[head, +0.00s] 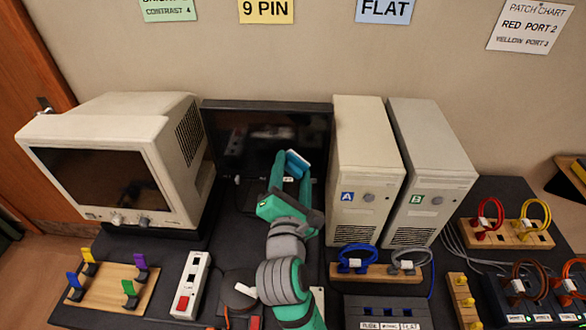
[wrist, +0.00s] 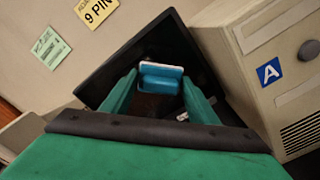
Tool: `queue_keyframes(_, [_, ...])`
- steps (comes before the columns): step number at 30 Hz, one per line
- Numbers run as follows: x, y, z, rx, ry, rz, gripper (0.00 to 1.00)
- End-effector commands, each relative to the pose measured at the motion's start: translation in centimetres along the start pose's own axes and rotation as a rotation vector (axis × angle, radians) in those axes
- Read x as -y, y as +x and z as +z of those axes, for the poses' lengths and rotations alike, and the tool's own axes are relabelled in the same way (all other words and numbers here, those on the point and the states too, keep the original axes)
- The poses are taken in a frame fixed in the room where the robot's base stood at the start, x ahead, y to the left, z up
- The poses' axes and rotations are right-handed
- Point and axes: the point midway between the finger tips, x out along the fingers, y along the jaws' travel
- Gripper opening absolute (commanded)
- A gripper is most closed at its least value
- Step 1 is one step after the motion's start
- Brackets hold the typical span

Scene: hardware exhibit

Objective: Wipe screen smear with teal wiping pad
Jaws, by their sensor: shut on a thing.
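The teal wiping pad (head: 297,161) with a white face is held between the fingers of my gripper (head: 290,181), in front of the dark flat screen (head: 232,125). In the wrist view the pad (wrist: 162,82) sits between both fingertips (wrist: 160,91), its white edge toward the screen (wrist: 120,72). I cannot tell whether the pad touches the glass. A faint pale patch (head: 270,132) shows on the screen in the head view; it could be smear or reflection. A dull brownish area below the pad in the wrist view is also unclear.
A beige CRT monitor (head: 112,150) stands left of the screen, and tower A (head: 365,150) stands close on its right with tower B (head: 430,150) beyond. A power strip (head: 191,285), a peg board (head: 112,288) and cable blocks (head: 380,272) crowd the front.

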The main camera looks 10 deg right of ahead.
Motion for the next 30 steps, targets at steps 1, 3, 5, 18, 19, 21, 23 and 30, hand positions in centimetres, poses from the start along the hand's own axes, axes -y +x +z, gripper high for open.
queue_keyframes(1, [-0.1,0.0,-0.1,-0.001,0.0,0.001,0.26])
queue_keyframes(3, [-0.1,0.0,-0.1,-0.001,0.0,0.001,0.26])
queue_keyframes(5, [-0.1,0.0,-0.1,-0.002,0.0,0.001,0.26])
queue_keyframes(18, [-2.0,0.6,-0.8,0.005,-0.004,0.015,0.26])
queue_keyframes(19, [-2.3,0.6,-0.9,0.007,-0.004,0.016,0.26])
queue_keyframes(21, [-2.9,0.8,-1.2,0.009,-0.004,0.019,0.26])
queue_keyframes(23, [-3.4,0.9,-1.4,0.011,-0.004,0.02,0.26])
queue_keyframes(30, [-5.3,1.2,-2.6,0.015,-0.002,0.024,0.26])
